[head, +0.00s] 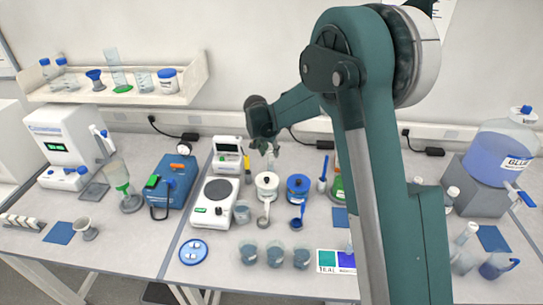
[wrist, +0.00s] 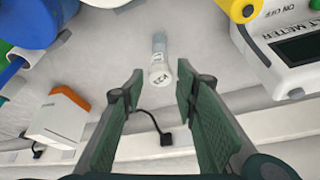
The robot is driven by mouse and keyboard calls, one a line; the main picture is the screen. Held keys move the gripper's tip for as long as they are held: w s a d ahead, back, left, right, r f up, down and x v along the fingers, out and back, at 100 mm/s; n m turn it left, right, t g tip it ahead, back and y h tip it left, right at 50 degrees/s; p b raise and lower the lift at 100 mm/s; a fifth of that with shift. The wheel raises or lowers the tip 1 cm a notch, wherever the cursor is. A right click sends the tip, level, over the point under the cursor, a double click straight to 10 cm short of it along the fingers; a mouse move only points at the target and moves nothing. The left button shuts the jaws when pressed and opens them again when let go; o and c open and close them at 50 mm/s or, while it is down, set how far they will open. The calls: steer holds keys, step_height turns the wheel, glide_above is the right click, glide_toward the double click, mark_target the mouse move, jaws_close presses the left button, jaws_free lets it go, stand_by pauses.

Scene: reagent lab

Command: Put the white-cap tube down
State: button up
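The white-cap tube (wrist: 158,60) shows in the wrist view, beyond and between the fingertips. Its cap faces the camera and its clear body seems to stand upright on the pale bench. My gripper (wrist: 159,78) is open, with a gap between each green finger and the tube. Nothing is held. In the head view my gripper (head: 265,146) is small, over the back of the bench near the wall. The tube is hard to make out there.
The meter (wrist: 293,42) stands close on the right in the wrist view; a blue-lidded jar (wrist: 28,20) is at upper left. A white and orange box (wrist: 58,116) and a black cable plug (wrist: 165,138) lie near the wall. A balance (head: 213,200) stands in front.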

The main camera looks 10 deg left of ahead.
steer(key=shift+v, duration=1.65)
steer(key=s+d+r+n+y, duration=0.1)
steer(key=s+d+r+n, duration=0.1)
steer(key=s+d+r, duration=1.8)
steer(key=s+d+f+n+t, duration=0.1)
steer(key=s+d, duration=0.3)
steer(key=s, duration=0.6)
steer(key=s+d+f+t, duration=0.1)
steer(key=s+d, duration=0.3)
steer(key=s, duration=0.6)
steer(key=s+d+f+n, duration=0.1)
steer(key=s+d, duration=0.3)
steer(key=s, duration=0.6)
steer(key=shift+d+f+n+t+y, duration=0.3)
steer(key=shift+d+f+t, duration=0.05)
steer(key=shift+f+t, duration=0.1)
